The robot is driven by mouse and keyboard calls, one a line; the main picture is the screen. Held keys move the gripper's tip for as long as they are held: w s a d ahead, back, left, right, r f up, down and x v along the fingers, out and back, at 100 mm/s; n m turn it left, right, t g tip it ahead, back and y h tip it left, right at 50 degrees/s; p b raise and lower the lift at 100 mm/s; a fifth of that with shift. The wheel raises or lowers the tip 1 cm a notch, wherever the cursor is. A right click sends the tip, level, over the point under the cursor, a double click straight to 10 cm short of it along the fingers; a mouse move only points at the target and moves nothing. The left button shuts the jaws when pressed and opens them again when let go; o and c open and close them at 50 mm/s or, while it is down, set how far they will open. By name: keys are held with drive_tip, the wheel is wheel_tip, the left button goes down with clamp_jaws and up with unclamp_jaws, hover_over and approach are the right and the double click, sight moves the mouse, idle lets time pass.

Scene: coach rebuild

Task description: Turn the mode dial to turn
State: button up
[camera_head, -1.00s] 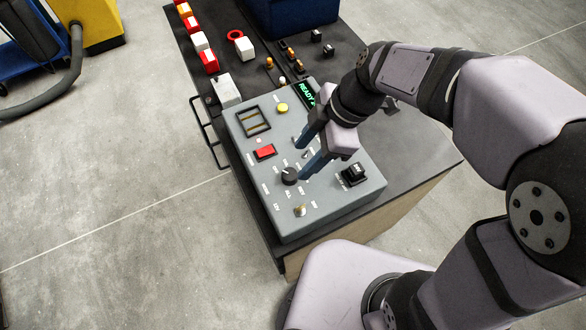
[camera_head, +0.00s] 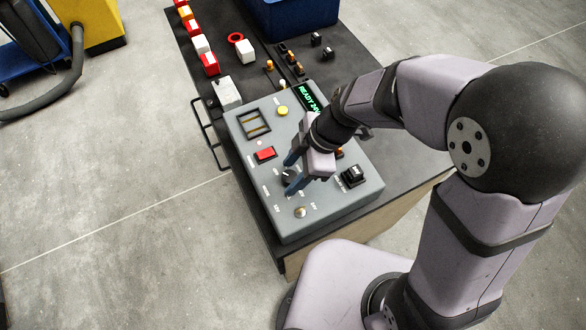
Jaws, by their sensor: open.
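The mode dial (camera_head: 289,175) is a round black knob on the sloping face of the grey control box (camera_head: 262,210). White printed labels ring it, too small to read. My gripper (camera_head: 290,174) is open, with its two blue fingers at the dial, one on the upper side and one on the lower side. The fingers partly hide the dial. I cannot tell whether they touch it. The display (camera_head: 308,98) shows green text that begins with READY.
Red, white and orange parts and a blue bin (camera_head: 290,18) occupy the bench behind.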

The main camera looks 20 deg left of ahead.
drive_tip(key=shift+c, duration=0.5)
drive_tip(key=c, duration=0.9)
